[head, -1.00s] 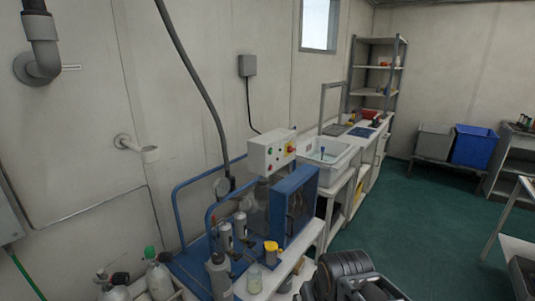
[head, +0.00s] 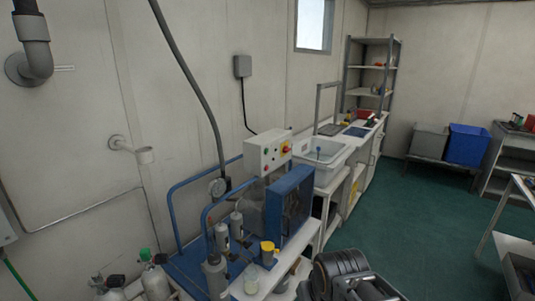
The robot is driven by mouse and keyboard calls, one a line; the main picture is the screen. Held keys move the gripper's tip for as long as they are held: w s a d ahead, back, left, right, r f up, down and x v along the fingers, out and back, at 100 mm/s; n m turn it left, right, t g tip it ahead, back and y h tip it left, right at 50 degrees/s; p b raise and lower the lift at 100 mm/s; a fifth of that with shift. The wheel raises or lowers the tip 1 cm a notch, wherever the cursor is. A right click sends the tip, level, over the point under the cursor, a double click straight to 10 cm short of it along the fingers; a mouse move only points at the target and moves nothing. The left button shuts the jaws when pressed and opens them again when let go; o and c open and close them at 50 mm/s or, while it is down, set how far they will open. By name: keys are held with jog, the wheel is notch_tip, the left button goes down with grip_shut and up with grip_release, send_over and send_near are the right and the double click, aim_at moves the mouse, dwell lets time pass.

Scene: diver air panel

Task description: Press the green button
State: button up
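A white control box (head: 267,153) stands on top of the blue-framed compressor in the middle of the head view. Its front face carries a few small buttons and a red-and-yellow knob (head: 285,148). The buttons are too small for me to tell surely which is green. A dark ribbed part of my own arm shows at the bottom edge, in front of and below the compressor. My gripper's fingertips do not show.
The blue compressor frame (head: 291,203) stands beside a white bench with a sink (head: 322,156). Gas cylinders (head: 154,276) stand at the lower left. A yellow-topped container (head: 268,249) is in front. Green floor (head: 410,225) is clear to the right.

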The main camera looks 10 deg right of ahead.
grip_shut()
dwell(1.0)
